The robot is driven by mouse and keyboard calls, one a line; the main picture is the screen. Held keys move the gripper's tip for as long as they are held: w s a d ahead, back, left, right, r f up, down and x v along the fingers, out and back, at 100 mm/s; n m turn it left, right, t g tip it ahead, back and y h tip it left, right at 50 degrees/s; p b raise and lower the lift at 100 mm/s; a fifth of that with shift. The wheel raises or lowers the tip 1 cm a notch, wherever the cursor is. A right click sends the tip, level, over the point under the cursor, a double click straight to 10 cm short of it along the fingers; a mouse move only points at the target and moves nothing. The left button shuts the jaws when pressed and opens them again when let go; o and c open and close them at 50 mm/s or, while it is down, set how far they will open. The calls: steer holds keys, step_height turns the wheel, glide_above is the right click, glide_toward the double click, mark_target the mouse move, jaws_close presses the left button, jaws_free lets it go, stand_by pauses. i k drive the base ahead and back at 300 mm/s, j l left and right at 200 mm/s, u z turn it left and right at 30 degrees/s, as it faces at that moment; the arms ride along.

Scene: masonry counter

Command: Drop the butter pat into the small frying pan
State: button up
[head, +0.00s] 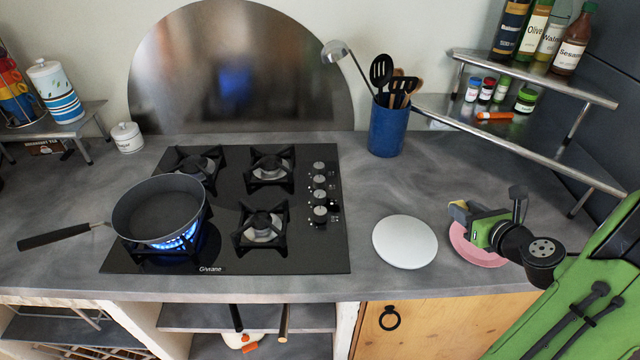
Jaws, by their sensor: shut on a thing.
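The small frying pan (160,207) is dark and sits on the front-left burner of the hob, its black handle pointing left. Its inside looks empty. A blue flame shows under it. My gripper (459,208) is at the right, above the pink plate (462,246), well apart from the pan. It is shut on a small yellow piece, which looks like the butter pat (459,204). The fingers and the green and black wrist hide much of the butter and part of the plate.
A white round disc (405,242) lies between the hob (300,262) and the pink plate. A blue utensil crock (388,132) stands behind, with a ladle leaning out. A metal corner shelf (530,135) with bottles and jars stands at back right.

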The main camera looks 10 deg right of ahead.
mark_target(171, 211)
steer(key=u, duration=1.3)
steer(key=i+j, duration=0.15)
